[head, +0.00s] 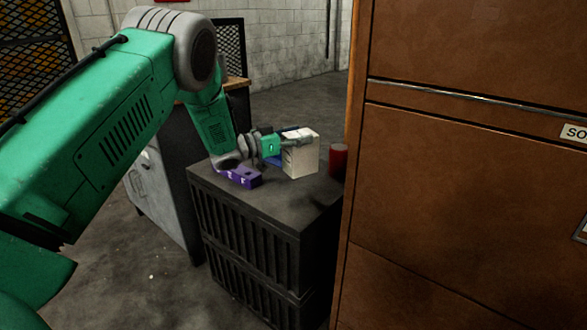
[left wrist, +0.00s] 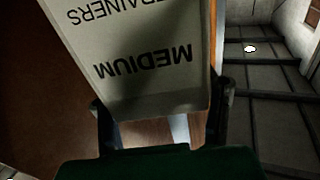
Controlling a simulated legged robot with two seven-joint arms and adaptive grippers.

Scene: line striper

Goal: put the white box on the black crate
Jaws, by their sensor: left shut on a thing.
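The white box (head: 303,156) is upright at the top of the black crate (head: 262,207), toward its back right. I cannot tell whether its underside touches the crate or hangs just above it. My left gripper (head: 293,139) reaches in from the left and is shut on the box near its upper part. In the left wrist view the box (left wrist: 140,60) fills the upper middle, with "MEDIUM" and "TRAINERS" printed on it, between the two dark fingers (left wrist: 162,115). My right gripper is not in view.
A purple box (head: 244,178) lies at the crate's left edge and a red cylinder (head: 338,160) stands at its right. A blue thing (head: 272,160) is partly hidden behind my gripper. A tall brown cabinet (head: 460,190) closes off the right. The crate's front top is clear.

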